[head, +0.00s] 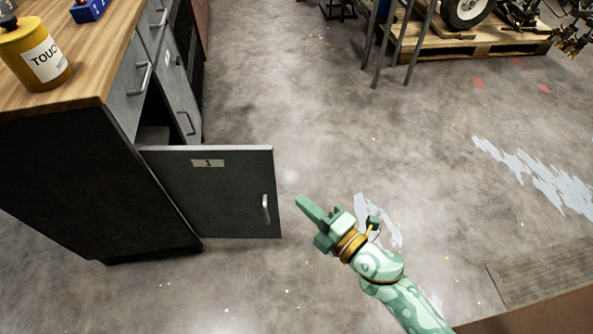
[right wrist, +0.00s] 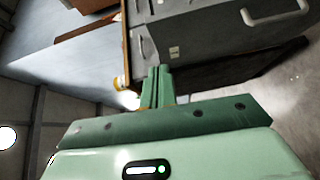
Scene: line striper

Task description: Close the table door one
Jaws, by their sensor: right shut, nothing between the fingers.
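The table door one (head: 225,195) is a grey panel with a "1" label and a silver handle. It stands wide open, sticking out to the right from the dark cabinet table (head: 75,180). My right gripper (head: 303,203) is shut and empty, just to the right of the door's free edge near the handle, with a small gap in the picture. In the right wrist view the shut fingers (right wrist: 157,85) point toward grey cabinet fronts (right wrist: 195,40) with a handle. My left gripper is not in view.
A yellow tin (head: 35,58) and a blue object (head: 90,10) sit on the wooden tabletop. Another closed cabinet door (head: 178,90) is beyond the opening. A wooden pallet (head: 470,42) stands at the back right. The concrete floor between is clear.

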